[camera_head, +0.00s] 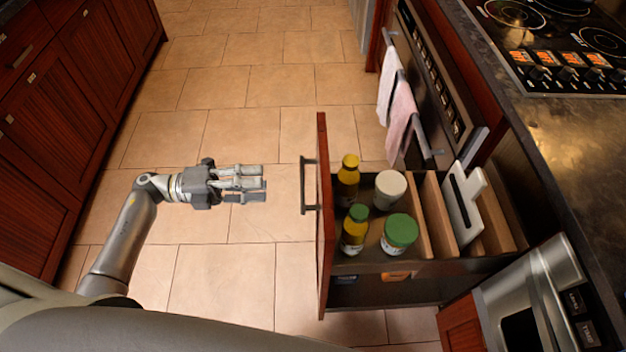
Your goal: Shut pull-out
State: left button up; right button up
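The pull-out (322,232) stands open from the right-hand counter, its wooden front facing left toward me. A metal bar handle (304,186) is fixed on the front's outer face. It holds bottles with yellow and green caps, two jars (400,234), wooden boards (436,215) and a white board (464,204). My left gripper (264,184) points right at the handle, a short gap to its left and touching nothing. Its fingers lie close together in this view, so I cannot tell whether they are open. My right gripper is not in view.
An oven (432,75) with hanging towels (400,110) and a cooktop (555,35) lie beyond the pull-out. A metal appliance (535,300) stands at the lower right. Cabinets (60,105) line the left side. The tiled floor (240,130) between is clear.

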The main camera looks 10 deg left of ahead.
aim_at(303, 181)
pick_arm(q)
jog(key=p+x, duration=0.1)
jog(key=x, duration=0.4)
jog(key=p+x, duration=0.1)
jog(key=x, duration=0.4)
jog(key=shift+s+d+r, duration=0.1)
jog(key=shift+d, duration=0.3)
grip_shut()
